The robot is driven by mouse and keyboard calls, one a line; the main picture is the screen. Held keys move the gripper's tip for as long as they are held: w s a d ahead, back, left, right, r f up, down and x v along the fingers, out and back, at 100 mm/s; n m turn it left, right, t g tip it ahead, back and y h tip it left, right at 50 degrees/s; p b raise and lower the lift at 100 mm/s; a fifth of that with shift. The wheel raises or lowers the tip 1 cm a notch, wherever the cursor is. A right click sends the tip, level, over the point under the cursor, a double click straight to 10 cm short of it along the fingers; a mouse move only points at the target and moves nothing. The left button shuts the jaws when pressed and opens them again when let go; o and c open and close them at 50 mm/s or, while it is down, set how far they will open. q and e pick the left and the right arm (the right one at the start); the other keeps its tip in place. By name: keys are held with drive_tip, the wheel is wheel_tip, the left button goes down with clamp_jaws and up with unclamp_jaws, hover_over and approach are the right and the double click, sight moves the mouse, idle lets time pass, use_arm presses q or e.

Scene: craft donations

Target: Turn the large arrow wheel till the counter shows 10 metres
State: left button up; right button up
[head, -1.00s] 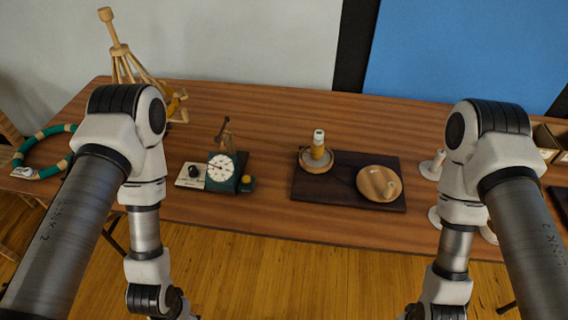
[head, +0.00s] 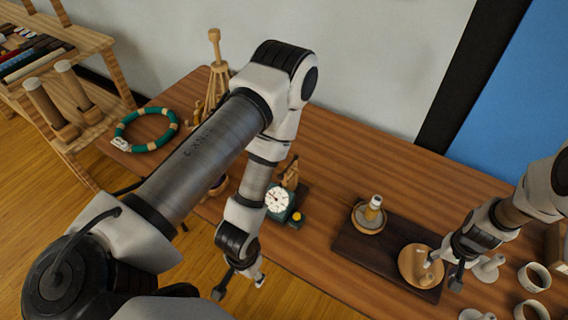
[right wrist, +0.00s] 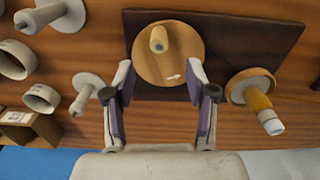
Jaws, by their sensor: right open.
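The large round wooden wheel (head: 407,263) lies on a dark board (head: 375,245). In the right wrist view the wheel (right wrist: 180,50) shows an upright wooden peg (right wrist: 158,40) and a small white arrow mark (right wrist: 173,77). My right gripper (head: 448,268) is at the wheel's right edge in the head view. In the right wrist view my right gripper (right wrist: 160,76) is open, its fingers apart over the near part of the wheel, the peg beyond them. A green box with a white dial (head: 277,201) stands left of the board; its reading is too small to tell. My left gripper (head: 240,287) is open and empty at the table's front edge.
A smaller wooden disc (head: 359,224) carries an orange, white-topped cylinder (head: 373,207). White spools (head: 490,268) and rings (head: 534,278) stand to the right. A green ring (head: 124,128) and wooden stand (head: 214,75) are at the left. Bare table lies between dial and board.

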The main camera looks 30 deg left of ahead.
sight(431, 276)
drive_tip(key=shift+s+f+b, duration=0.15)
drive_tip(key=shift+f+b, duration=0.2)
drive_tip(key=shift+f, duration=0.15)
drive_tip(key=f+b, duration=0.3)
drive_tip(key=f, duration=0.1)
drive_tip(key=f+b, duration=0.3)
drive_tip(key=f, duration=0.1)
drive_tip(key=shift+w+d+f+b, duration=0.1)
drive_tip(key=shift+w+f+b, duration=0.1)
drive_tip(key=shift+b, duration=0.2)
drive_tip(key=shift+s+r, duration=0.1)
drive_tip(key=c, duration=0.8)
drive_tip(key=shift+c, duration=1)
